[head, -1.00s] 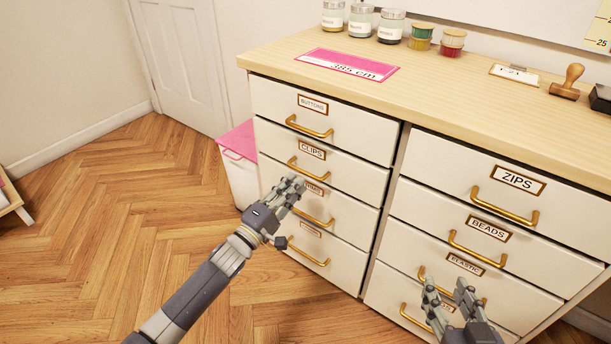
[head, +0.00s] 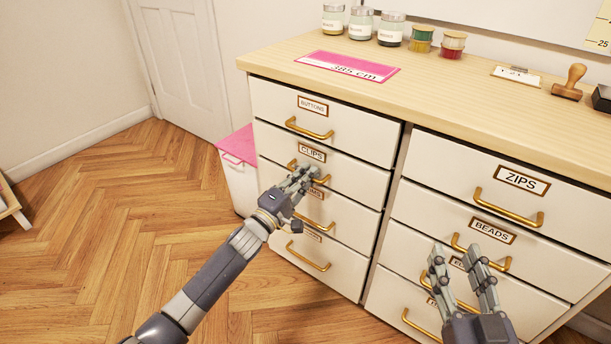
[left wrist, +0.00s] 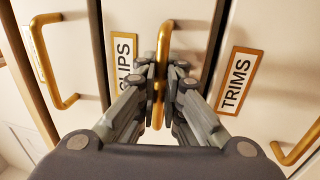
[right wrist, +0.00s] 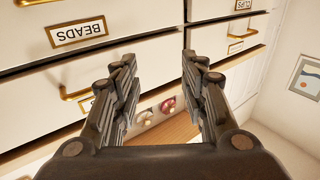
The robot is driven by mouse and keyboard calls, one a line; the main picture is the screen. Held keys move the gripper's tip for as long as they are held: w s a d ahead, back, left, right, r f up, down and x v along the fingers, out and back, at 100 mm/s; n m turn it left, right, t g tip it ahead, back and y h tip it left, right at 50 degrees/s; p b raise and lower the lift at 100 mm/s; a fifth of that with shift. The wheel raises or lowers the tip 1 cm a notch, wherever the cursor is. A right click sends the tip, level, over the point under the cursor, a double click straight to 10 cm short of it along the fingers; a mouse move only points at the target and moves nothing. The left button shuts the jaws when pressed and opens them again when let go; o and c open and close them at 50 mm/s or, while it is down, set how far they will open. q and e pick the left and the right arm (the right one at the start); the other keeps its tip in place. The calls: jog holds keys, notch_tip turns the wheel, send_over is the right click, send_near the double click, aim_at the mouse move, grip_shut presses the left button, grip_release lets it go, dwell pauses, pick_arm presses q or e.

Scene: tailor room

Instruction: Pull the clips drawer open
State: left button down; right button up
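The white clips drawer (head: 345,174) is second from the top in the left column, flush with the cabinet front. Its label (head: 312,152) shows above the gold handle (head: 292,164), and the label also shows partly covered in the left wrist view (left wrist: 124,62). My left gripper (head: 305,174) is at this handle. In the left wrist view its fingers (left wrist: 161,76) are closed in on both sides of the clips handle (left wrist: 164,40). They hide part of the bar. My right gripper (head: 456,254) is open and empty in front of the right column's lower drawers.
The buttons drawer (head: 350,128) is above and the trims drawer (head: 345,222) below, both shut. The zips (head: 450,175) and beads (head: 412,208) drawers are at right. A pink-lidded bin (head: 240,145) stands left of the cabinet.

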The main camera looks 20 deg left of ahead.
dwell(0.3)
